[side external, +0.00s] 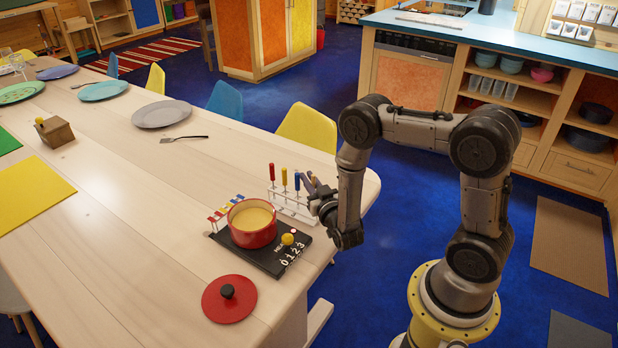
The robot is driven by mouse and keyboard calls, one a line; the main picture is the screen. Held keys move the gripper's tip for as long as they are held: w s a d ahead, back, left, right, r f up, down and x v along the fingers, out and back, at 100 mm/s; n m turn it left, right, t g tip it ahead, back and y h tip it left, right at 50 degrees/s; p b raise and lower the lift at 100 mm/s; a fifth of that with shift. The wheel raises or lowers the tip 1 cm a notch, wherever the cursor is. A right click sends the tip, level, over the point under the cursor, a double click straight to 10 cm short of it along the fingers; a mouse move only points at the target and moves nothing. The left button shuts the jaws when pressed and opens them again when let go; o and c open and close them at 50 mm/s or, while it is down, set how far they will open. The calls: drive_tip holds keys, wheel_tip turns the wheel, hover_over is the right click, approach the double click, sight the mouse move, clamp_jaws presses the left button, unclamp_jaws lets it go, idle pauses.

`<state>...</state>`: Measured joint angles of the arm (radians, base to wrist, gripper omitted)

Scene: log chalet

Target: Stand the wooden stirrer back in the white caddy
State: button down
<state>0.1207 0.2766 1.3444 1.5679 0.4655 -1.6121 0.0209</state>
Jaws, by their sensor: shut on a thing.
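A white caddy (291,208) stands near the table's right edge, behind the red pot. The stirrer's outline is mostly hidden by the fingers and too small to tell. I cannot tell whether its lower end is inside the caddy.
A red pot (252,238) of yellowish food stands on a black base (277,262) with a yellow knob. A red lid (229,300) lies in front.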

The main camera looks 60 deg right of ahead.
drive_tip(key=shift+f, duration=0.85)
drive_tip(key=c, duration=0.8)
unclamp_jaws()
drive_tip(key=shift+c, duration=0.2)
drive_tip(key=v, duration=1.2)
drive_tip(key=shift+a, duration=0.1)
drive_tip(key=shift+v, duration=0.9)
